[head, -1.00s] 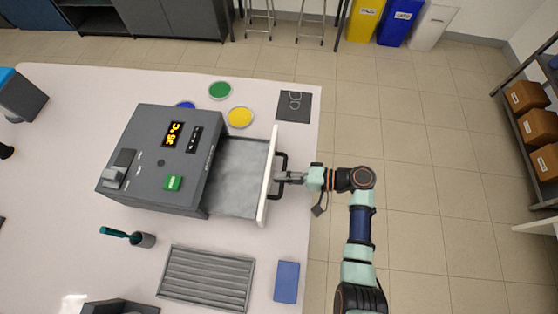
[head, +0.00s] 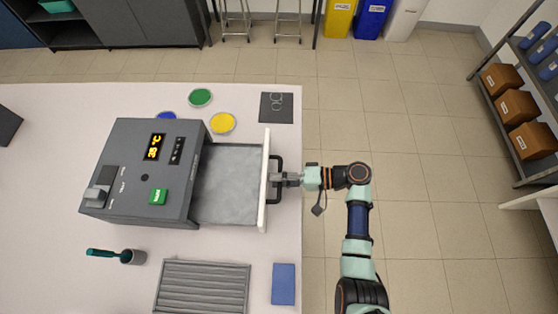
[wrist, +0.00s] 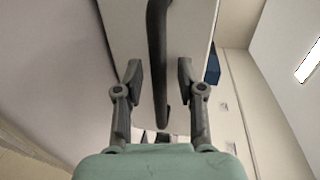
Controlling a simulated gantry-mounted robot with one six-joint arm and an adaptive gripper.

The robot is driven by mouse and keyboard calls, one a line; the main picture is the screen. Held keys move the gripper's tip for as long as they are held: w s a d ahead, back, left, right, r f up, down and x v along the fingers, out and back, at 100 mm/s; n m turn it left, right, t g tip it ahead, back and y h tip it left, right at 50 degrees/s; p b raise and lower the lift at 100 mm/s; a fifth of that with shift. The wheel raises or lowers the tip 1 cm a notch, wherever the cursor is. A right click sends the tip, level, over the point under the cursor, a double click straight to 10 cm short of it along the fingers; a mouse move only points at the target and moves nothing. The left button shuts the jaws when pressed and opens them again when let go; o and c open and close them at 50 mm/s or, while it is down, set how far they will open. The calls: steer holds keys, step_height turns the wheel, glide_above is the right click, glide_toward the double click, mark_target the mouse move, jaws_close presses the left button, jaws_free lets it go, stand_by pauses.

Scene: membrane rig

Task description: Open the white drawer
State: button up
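The white drawer (head: 265,215) stands pulled out to the right of a grey box (head: 125,185) with a lit display. Its grey inside is visible and looks empty. A dark bar handle (head: 281,164) is on its white front. My gripper (head: 281,180) is at the middle of this handle. In the wrist view, the handle (wrist: 158,55) runs between my two fingers (wrist: 160,82), with a narrow gap on each side. The fingers are apart and do not look closed on it. The drawer front (wrist: 125,30) fills the upper part of that view.
Yellow (head: 222,123), green (head: 200,98) and blue dishes lie behind the drawer, near a dark square plate (head: 276,108). A ribbed grey tray (head: 203,288) and a blue block (head: 284,283) lie in front. The floor right of the table (head: 285,235) is clear around my arm.

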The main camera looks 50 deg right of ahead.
steer(key=shift+d, duration=0.1)
steer(key=v, duration=1.2)
